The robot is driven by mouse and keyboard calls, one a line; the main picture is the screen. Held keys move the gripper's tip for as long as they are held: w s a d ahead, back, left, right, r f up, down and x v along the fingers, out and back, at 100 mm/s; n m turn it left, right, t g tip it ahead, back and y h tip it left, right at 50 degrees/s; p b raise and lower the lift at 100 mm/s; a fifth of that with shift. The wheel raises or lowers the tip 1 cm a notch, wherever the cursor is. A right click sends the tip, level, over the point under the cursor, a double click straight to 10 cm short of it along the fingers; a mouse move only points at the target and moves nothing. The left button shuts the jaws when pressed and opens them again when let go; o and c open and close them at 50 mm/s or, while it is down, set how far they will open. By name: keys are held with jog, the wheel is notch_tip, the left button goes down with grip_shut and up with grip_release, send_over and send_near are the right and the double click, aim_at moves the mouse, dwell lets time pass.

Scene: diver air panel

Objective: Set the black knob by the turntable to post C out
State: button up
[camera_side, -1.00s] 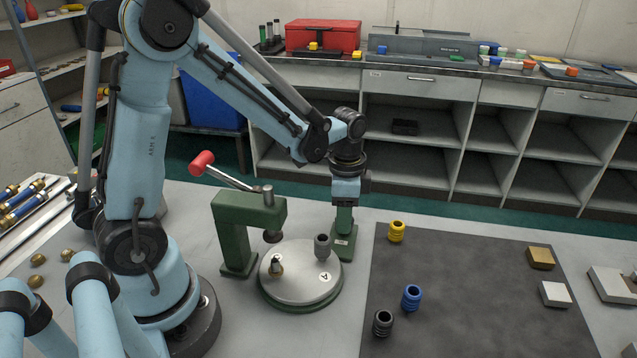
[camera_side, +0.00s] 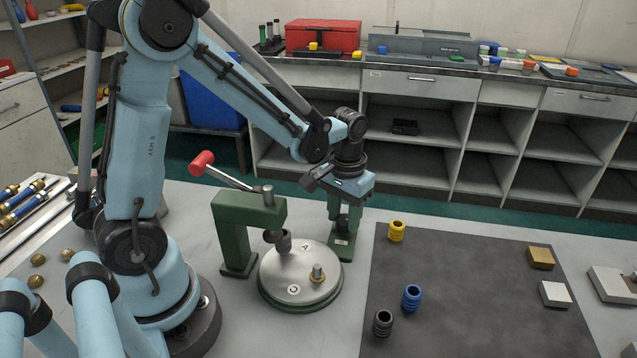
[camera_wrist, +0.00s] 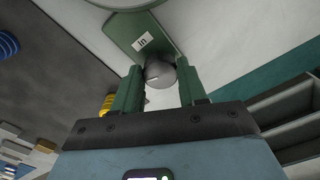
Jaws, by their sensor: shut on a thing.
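The black knob (camera_wrist: 160,73) looks dark grey and rounded in the wrist view, with a pale mark on it. My gripper (camera_side: 343,220) has its green fingers on either side of the knob and is shut on it; the fingers mostly hide it in the side view. The knob stands on a green plate (camera_wrist: 148,35) labelled "in". The turntable (camera_side: 275,288) is a silver disc on a green base. Its label A (camera_side: 306,247) faces the back, and label C (camera_side: 292,289) is at the front.
Yellow (camera_side: 396,231), blue (camera_side: 411,297) and black (camera_side: 383,323) ribbed parts stand on the dark mat (camera_side: 470,290).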

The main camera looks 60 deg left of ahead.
aim_at(344, 220)
jog(key=shift+n, duration=1.6)
jog(key=o, duration=1.1)
jog(key=shift+c, duration=0.2)
jog(key=shift+r, duration=0.1)
notch_tip(344, 220, up, 12)
